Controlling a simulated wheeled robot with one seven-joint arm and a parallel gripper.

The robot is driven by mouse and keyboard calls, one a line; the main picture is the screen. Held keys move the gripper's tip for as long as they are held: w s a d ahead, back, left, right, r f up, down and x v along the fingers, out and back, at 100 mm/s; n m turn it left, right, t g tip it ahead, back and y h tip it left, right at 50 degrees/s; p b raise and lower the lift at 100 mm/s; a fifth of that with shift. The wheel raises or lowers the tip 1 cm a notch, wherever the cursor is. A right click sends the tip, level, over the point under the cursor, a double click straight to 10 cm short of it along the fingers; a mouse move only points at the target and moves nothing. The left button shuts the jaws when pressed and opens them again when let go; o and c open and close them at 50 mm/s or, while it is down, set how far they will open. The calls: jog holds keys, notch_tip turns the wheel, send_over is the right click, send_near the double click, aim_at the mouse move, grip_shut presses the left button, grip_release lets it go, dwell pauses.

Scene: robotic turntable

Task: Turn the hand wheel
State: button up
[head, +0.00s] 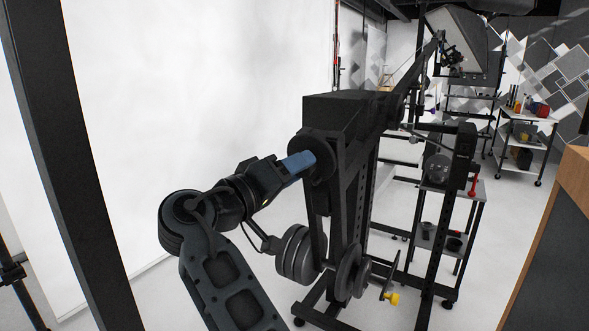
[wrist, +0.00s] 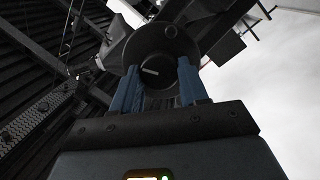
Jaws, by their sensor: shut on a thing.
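A black round wheel (head: 325,149) is mounted on the near side of a dark metal stand, under its box-shaped top. My gripper (head: 308,158) reaches it from the left, with its blue fingers against the wheel's face. In the wrist view the wheel (wrist: 155,42) fills the space ahead, with a small pale mark and a dark knob near its rim. My gripper (wrist: 158,78) is shut on the wheel, one blue finger on each side. The exact contact at the fingertips is partly hidden.
A small shelf cart (head: 468,196) stands to the right. A wooden-edged counter (head: 572,180) is at far right, and a dark post (head: 75,150) rises at left.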

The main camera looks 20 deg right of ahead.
jog(key=o, duration=1.1)
jog(key=shift+c, duration=0.2)
jog(key=shift+a, duration=0.1)
jog(key=b+v, duration=0.1)
jog(key=v, duration=0.6)
jog(key=shift+a+b, duration=0.3)
jog(key=shift+s+f, duration=0.1)
jog(key=shift+s, duration=0.05)
